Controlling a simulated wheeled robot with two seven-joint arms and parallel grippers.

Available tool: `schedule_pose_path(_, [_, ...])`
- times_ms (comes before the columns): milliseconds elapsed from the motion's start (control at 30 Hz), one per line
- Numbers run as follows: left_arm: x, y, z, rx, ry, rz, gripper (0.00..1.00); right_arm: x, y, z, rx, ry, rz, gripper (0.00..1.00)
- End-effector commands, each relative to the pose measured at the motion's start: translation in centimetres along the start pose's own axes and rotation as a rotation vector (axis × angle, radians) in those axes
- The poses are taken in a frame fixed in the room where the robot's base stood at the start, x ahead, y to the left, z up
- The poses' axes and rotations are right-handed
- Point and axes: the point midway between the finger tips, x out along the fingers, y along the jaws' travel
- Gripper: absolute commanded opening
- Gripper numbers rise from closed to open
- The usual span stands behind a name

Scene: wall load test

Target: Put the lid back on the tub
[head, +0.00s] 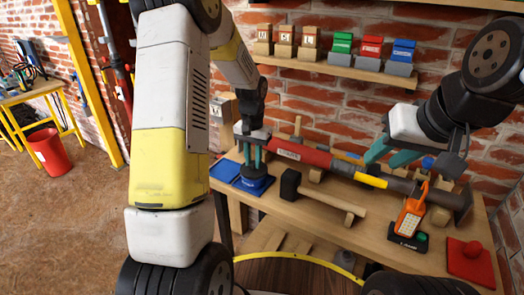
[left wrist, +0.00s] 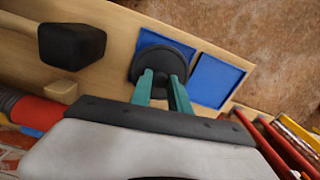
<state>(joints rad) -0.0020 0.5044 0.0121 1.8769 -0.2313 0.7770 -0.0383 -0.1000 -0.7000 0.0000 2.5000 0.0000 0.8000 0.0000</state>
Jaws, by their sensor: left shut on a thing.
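The blue tub (head: 255,185) stands on the workbench at the left, under my left gripper. The round black lid (left wrist: 163,60) shows in the left wrist view between my left gripper's teal fingertips, which are shut on its middle. My left gripper (head: 252,160) also shows in the head view, pointing down over the tub. The lid is at the tub's top; whether it is seated or just above the rim I cannot tell. In the wrist view the lid hides the tub. My right gripper (head: 388,158) has its fingers apart and empty, above the bench at the right.
An orange device (head: 411,215) and a red mat (head: 484,268) are at the right. A shelf (head: 335,70) holds several blocks.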

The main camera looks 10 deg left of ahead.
Motion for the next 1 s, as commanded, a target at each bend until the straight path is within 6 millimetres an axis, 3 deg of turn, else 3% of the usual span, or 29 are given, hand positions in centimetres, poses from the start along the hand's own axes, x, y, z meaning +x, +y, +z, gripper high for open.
schedule_pose_path(200, [-0.01,0.0,-0.01,0.0,0.0,0.0,0.0,0.0,0.0,0.0,0.0,0.0,0.0,0.36])
schedule_pose_path(233, [-0.01,0.0,-0.01,0.0,0.0,0.0,0.28,0.0,0.0,0.0,0.0,0.0,0.0,0.36])
schedule_pose_path(333, [-0.01,0.0,-0.01,0.0,0.0,0.0,0.47,0.0,0.0,0.0,0.0,0.0,0.0,0.36])
schedule_pose_path(567, [-0.01,0.0,-0.01,0.0,0.0,0.0,0.47,0.0,0.0,0.0,0.0,0.0,0.0,0.36])
schedule_pose_path(667, [0.0,0.0,0.0,0.0,0.0,0.0,0.67,0.0,0.0,0.0,0.0,0.0,0.0,0.36])
schedule_pose_path(700, [0.0,0.0,0.0,0.0,0.0,0.0,0.69,0.0,0.0,0.0,0.0,0.0,0.0,0.36])
schedule_pose_path(1000, [-0.08,0.0,-0.01,0.0,0.001,0.0,0.69,0.0,0.0,0.0,0.0,0.0,0.0,0.36])
